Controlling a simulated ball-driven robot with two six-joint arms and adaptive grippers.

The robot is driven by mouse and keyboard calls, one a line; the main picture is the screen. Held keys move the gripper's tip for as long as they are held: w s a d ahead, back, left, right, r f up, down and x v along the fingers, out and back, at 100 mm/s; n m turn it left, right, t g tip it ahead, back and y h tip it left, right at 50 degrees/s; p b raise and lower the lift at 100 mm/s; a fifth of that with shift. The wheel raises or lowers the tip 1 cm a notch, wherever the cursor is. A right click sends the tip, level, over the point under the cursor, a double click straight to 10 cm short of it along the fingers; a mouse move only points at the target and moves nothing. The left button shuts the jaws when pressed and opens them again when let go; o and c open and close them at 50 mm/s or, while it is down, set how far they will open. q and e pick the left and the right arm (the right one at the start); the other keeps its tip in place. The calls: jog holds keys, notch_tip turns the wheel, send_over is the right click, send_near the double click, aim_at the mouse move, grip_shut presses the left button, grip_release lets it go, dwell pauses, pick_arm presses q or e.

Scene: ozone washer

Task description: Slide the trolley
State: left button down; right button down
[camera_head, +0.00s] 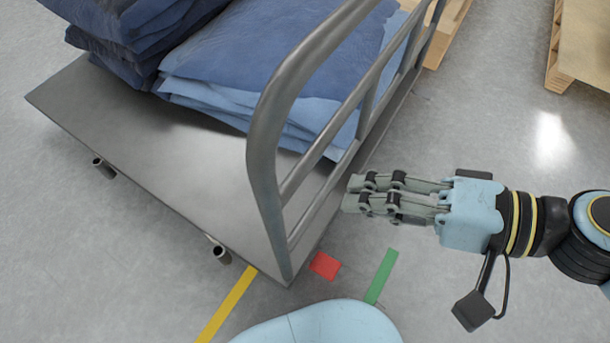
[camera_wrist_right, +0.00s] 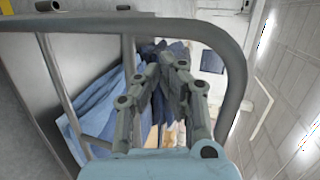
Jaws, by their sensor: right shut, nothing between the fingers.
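The trolley (camera_head: 150,160) is a grey metal platform with a tubular handle frame (camera_head: 268,130) along its right side in the head view. Folded blue fabric (camera_head: 240,75) is stacked on it. My right gripper (camera_head: 352,192) is shut and empty, just to the right of the handle frame and pointing at it; I cannot tell whether it touches. In the right wrist view the gripper (camera_wrist_right: 172,55) shows in front of the handle frame (camera_wrist_right: 237,75), with blue fabric (camera_wrist_right: 95,115) behind. My left gripper is not in view.
The floor has a yellow strip (camera_head: 228,305), a red patch (camera_head: 325,265) and a green strip (camera_head: 381,276) near the trolley's front corner. Wooden pallets (camera_head: 583,45) stand at the upper right. The grey floor (camera_head: 480,110) between them and my right gripper is clear.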

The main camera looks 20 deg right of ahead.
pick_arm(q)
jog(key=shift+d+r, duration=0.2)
pick_arm(e)
jog(key=r+x, duration=0.1)
jog(key=x, duration=0.6)
jog(key=shift+w+a, duration=0.3)
